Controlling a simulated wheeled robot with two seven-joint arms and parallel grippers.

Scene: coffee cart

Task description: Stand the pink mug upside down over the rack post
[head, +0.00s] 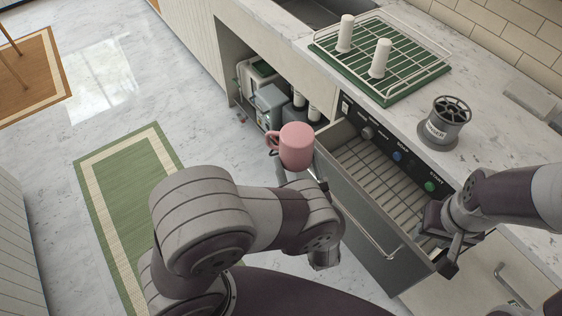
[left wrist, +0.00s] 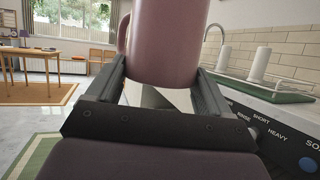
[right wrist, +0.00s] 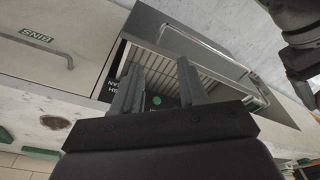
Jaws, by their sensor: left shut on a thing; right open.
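The pink mug (head: 297,146) is held above the floor in front of the open drawer, its handle to the left. My left gripper (left wrist: 165,85) is shut on the pink mug, which stands between its fingers in the left wrist view (left wrist: 168,45). In the head view the mug's closed end seems to face up. The rack (head: 395,62) has a wire rail, a green base and two white posts, the back one (head: 345,33) and the front one (head: 380,58). It stands on the counter, apart from the mug. My right gripper (right wrist: 160,85) is open and empty near the drawer's front right.
An open dishwasher drawer (head: 375,170) with an empty wire rack juts out below the counter. A grey finger-labelled container (head: 445,122) stands on the counter right of the rack. An open shelf (head: 268,95) holds appliances. A green rug (head: 125,200) lies on the floor.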

